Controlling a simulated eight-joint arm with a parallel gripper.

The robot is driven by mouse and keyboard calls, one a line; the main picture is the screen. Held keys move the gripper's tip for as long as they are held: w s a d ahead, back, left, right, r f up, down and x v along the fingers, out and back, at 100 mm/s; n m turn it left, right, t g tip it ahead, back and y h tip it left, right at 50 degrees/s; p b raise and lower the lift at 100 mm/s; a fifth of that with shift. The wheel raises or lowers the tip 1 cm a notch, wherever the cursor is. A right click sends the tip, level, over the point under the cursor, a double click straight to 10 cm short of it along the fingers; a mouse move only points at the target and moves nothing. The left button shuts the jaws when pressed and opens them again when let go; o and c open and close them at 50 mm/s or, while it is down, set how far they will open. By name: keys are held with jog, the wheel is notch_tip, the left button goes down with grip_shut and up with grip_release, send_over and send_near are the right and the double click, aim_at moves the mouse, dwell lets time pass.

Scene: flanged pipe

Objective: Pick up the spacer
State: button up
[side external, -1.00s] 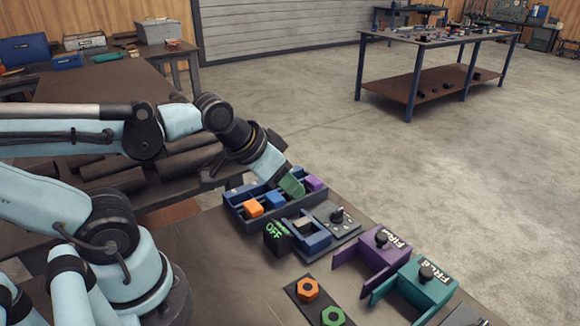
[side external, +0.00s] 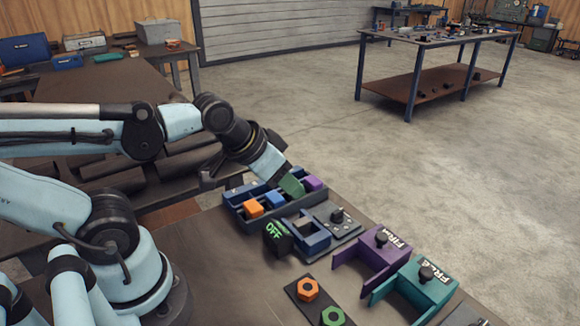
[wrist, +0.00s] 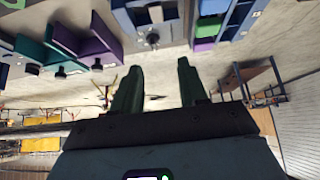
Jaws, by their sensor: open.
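My gripper (side external: 292,187) is over the back right part of a dark blue divided tray (side external: 243,220). In the wrist view its two dark green fingers (wrist: 158,80) are apart with nothing between them. The tray holds an orange block (side external: 253,208), a blue block (side external: 275,200) and a purple block (side external: 314,183). A grey piece (side external: 304,224) sits in a blue holder in front of the tray. I cannot tell which piece is the spacer.
A black box marked OFF (side external: 277,237) stands left of the holder. A plate with a black knob (side external: 338,215) is to its right. Purple (side external: 378,252) and teal (side external: 425,285) brackets and a plate with orange and green nuts (side external: 320,302) stand nearer the front.

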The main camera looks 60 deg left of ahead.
jog(key=o, duration=0.6)
jog(key=shift+o, duration=0.2)
jog(key=r+g, duration=0.2)
jog(key=g, duration=0.3)
send_over(274, 196)
jog(key=s+d, duration=0.1)
jog(key=s, duration=0.1)
jog(key=shift+g, duration=0.4)
jog(key=shift+w+a+f, duration=0.15)
jog(key=shift+w+f, duration=0.15)
jog(key=shift+f, duration=1.7)
jog(key=shift+w+a+f, duration=0.15)
jog(key=shift+w+f, duration=0.2)
jog(key=shift+f, duration=1.65)
jog(key=shift+w+a+f, duration=0.15)
jog(key=shift+w+f, duration=0.15)
jog(key=shift+f, duration=1.7)
